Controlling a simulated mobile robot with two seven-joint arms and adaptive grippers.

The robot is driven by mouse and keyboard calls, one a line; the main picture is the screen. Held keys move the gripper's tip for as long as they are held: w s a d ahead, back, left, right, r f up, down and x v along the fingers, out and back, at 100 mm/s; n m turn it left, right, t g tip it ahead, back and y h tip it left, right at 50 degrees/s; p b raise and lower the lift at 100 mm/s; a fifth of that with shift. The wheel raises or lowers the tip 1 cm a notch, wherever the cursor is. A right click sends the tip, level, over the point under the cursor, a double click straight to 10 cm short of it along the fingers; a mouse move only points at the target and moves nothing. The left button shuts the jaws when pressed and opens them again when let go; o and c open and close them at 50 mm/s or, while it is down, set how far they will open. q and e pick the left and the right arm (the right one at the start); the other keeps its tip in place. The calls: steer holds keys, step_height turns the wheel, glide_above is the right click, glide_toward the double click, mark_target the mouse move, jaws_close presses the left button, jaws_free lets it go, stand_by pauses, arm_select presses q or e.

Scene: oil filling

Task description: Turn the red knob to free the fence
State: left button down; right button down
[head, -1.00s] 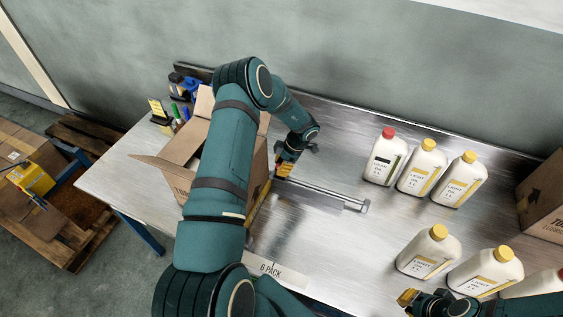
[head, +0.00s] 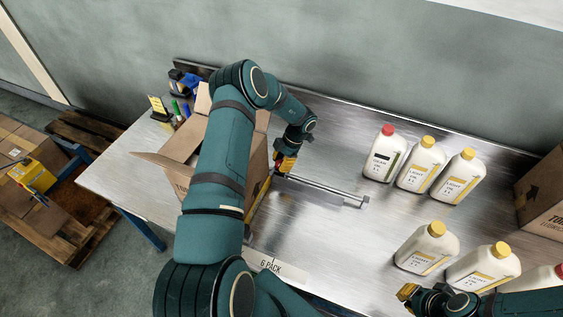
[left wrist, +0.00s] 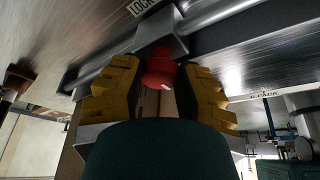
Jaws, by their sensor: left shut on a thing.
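The red knob (left wrist: 160,72) sticks out of a grey metal block in the left wrist view, beside a label reading LOCK. My left gripper (left wrist: 161,92) has its yellow fingers on both sides of the knob, shut on it. A yellow bar (head: 258,206), perhaps the fence, runs beside the open carton. My right gripper (head: 408,293) is at the lower right by the bottles; its opening is unclear.
The open carton (head: 180,160) stands left of the rail, partly hidden by my left arm. A 6 PACK label (head: 272,269) lies at the front edge. The table (head: 320,235) is bare between rail and front bottles.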

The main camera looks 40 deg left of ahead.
arm_select(q)
steer(key=shift+s+f, duration=0.2)
steer(key=c, duration=0.5)
jaws_free()
steer(key=shift+c, duration=0.2)
steer(key=shift+w+r, duration=0.1)
steer(key=v, duration=1.2)
